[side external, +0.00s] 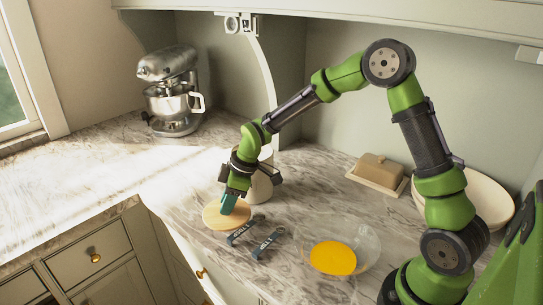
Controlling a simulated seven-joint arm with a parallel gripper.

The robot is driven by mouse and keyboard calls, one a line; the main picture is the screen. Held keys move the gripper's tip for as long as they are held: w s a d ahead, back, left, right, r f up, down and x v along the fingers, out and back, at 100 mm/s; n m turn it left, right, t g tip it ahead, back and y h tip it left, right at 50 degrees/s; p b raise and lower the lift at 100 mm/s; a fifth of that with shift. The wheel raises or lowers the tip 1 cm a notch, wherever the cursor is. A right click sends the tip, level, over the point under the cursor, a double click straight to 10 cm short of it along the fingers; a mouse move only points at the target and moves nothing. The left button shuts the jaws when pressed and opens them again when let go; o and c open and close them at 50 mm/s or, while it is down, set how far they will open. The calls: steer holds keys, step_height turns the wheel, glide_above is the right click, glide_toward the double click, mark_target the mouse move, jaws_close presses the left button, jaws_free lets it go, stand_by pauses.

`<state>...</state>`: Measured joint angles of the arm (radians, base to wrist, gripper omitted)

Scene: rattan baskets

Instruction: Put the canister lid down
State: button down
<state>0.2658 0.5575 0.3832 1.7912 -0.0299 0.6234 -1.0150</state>
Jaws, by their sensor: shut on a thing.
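The canister lid (214,219) is a round, flat, light-wood disc near the front edge of the counter. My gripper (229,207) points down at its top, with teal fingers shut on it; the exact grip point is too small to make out. The lid looks roughly level, at or just above the counter; I cannot tell whether it touches. A pale canister (262,187) stands upright just behind my gripper, partly hidden by it.
Two dark labelled tools (267,244) lie right of the lid. A clear bowl with yellow contents (333,257) is further right. A butter dish (380,172) and a white bowl (488,198) stand behind. A mixer (170,90) is at back left. The left counter is clear.

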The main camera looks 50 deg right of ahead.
steer(key=w, duration=0.5)
steer(key=w+a, duration=0.1)
steer(key=w, duration=0.2)
steer(key=shift+w+a+f, duration=0.1)
steer(key=shift+w+f, duration=0.1)
steer(key=shift+f, duration=0.2)
steer(key=shift+w+f, duration=0.1)
steer(key=shift+f, duration=1.65)
steer(key=shift+f, duration=0.1)
steer(key=c, duration=0.9)
jaws_free()
